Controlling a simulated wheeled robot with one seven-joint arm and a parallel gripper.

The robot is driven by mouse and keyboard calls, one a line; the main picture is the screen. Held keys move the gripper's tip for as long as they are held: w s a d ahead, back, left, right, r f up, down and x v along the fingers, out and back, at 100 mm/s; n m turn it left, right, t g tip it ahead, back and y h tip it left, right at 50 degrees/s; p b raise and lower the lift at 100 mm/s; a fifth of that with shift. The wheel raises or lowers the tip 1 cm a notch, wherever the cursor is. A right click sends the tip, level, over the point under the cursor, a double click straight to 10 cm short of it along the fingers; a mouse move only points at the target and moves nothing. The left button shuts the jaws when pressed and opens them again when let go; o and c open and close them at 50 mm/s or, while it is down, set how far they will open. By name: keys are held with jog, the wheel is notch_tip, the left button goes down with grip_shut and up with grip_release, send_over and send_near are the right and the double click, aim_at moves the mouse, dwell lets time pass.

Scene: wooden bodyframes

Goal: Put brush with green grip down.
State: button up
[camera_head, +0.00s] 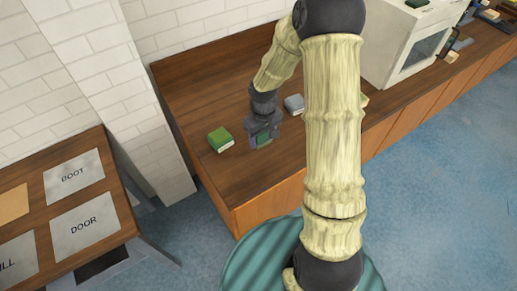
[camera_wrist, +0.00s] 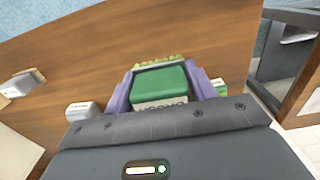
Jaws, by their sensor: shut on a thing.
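The brush with green grip (camera_wrist: 160,80) is between the purple fingers of my gripper (camera_wrist: 160,72) in the wrist view. Its green top, a pale lettered label and a yellow-green bristly edge show. In the head view, my gripper (camera_head: 264,138) points down over the near left part of the wooden counter (camera_head: 195,85), shut on the brush. Only a small green part of the brush (camera_head: 264,140) shows there. The brush is low over the counter; I cannot tell whether it touches the surface.
A green-and-white block (camera_head: 221,139) stands just left of my gripper, and a grey-white block (camera_head: 294,104) to its right. A white box-shaped appliance (camera_head: 410,50) stands farther right. A lower table with labelled plates (camera_head: 85,225) is at left. The counter's back left is clear.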

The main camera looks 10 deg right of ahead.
jog(key=shift+w+r, duration=0.1)
dwell(0.3)
jog(key=p, duration=0.1)
send_over(262, 159)
jog(key=shift+f, duration=2.9)
jog(key=shift+f+p, duration=0.55)
jog(key=shift+f, duration=1.55)
